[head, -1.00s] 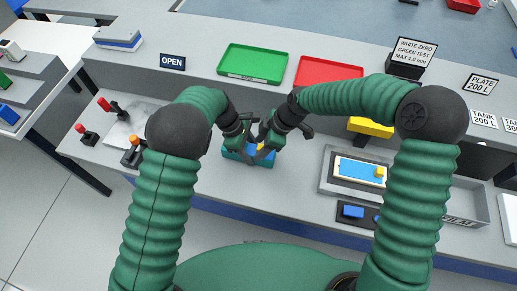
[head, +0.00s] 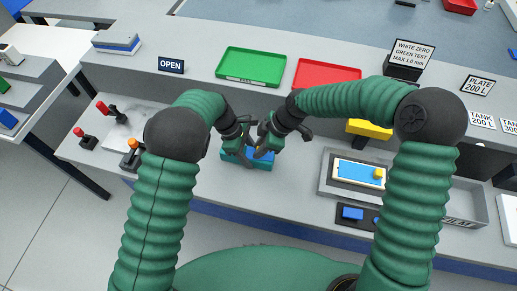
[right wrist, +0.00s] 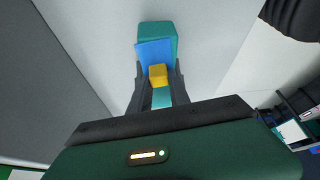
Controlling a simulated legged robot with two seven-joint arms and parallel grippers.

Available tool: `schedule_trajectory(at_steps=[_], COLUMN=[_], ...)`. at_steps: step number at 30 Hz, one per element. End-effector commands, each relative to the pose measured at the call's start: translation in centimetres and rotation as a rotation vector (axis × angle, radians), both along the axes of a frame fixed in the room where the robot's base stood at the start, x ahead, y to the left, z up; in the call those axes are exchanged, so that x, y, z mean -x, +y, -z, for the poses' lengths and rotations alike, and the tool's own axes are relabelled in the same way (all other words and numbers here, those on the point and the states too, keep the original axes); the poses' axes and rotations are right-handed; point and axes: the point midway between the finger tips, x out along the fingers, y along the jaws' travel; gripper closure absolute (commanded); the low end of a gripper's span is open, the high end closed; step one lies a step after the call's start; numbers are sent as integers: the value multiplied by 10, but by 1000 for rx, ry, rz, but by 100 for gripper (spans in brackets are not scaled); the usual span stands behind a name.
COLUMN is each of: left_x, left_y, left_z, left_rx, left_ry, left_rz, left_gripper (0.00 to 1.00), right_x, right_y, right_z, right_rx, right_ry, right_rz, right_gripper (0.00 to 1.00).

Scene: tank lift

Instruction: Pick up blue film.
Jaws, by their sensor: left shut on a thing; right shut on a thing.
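A teal block (head: 230,158) is on the grey bench in the head view, below both grippers. The blue film (head: 263,163) lies along its top. In the right wrist view the blue film (right wrist: 152,53) sits slightly askew over the teal block (right wrist: 158,28). A yellow tab (right wrist: 157,74) is at its near edge, between the fingers. My right gripper (head: 262,149) is shut on the yellow tab. My left gripper (head: 245,153) is shut at the teal block; its exact contact is hidden.
A green tray (head: 252,67) and a red tray (head: 327,74) are on the raised shelf behind. To the right, a grey tray (head: 326,186) holds a blue-and-white plate with a yellow piece. Red- and orange-knobbed levers (head: 103,108) stand at the left.

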Motion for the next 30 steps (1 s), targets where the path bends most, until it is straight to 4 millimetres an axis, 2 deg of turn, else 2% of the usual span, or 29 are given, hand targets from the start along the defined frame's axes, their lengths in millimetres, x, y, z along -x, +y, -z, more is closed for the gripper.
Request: schedule_trajectory(at_steps=[3, 13, 20, 30], left_x=[-2, -2, -1, -1], left_y=[0, 0, 0, 0], left_z=[0, 0, 0, 0], left_rx=[0, 0, -1, 0], left_ry=[-6, -7, -5, -3], left_rz=[-2, -3, -3, -1], left_gripper=[98, 98, 98, 98], right_x=[10, 9, 60, 157], right_y=[4, 5, 21, 51], right_z=[-10, -72, -69, -68], right_rx=[-1, -2, 0, 2], right_ry=[6, 4, 7, 4], right_rz=[-6, -7, -12, -6], right_gripper=[100, 100, 100, 100])
